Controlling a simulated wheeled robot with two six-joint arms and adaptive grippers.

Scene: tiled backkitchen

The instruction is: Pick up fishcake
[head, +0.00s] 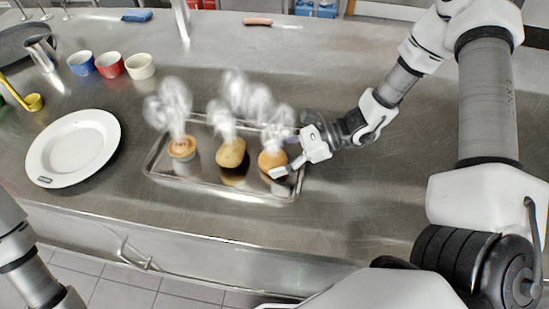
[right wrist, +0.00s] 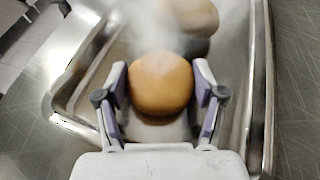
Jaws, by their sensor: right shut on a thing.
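The fishcake (head: 272,160), round and golden brown, sits at the right end of a metal tray (head: 230,192) in the head view, with white steam above it. My right gripper (head: 285,158) reaches it from the right, low over the tray. In the right wrist view the fishcake (right wrist: 161,84) is between the two fingers of my right gripper (right wrist: 161,88), which are shut on its sides. It appears to be at tray level; I cannot tell whether it is lifted. Only a piece of my left arm shows at the lower left; its gripper is out of view.
A potato-like item (head: 231,153) and a small pie-like item (head: 182,149) steam on the same tray. A white plate (head: 73,148) lies to the left. Blue (head: 81,63), red (head: 110,65) and cream (head: 140,66) cups stand behind. The counter right of the tray is clear.

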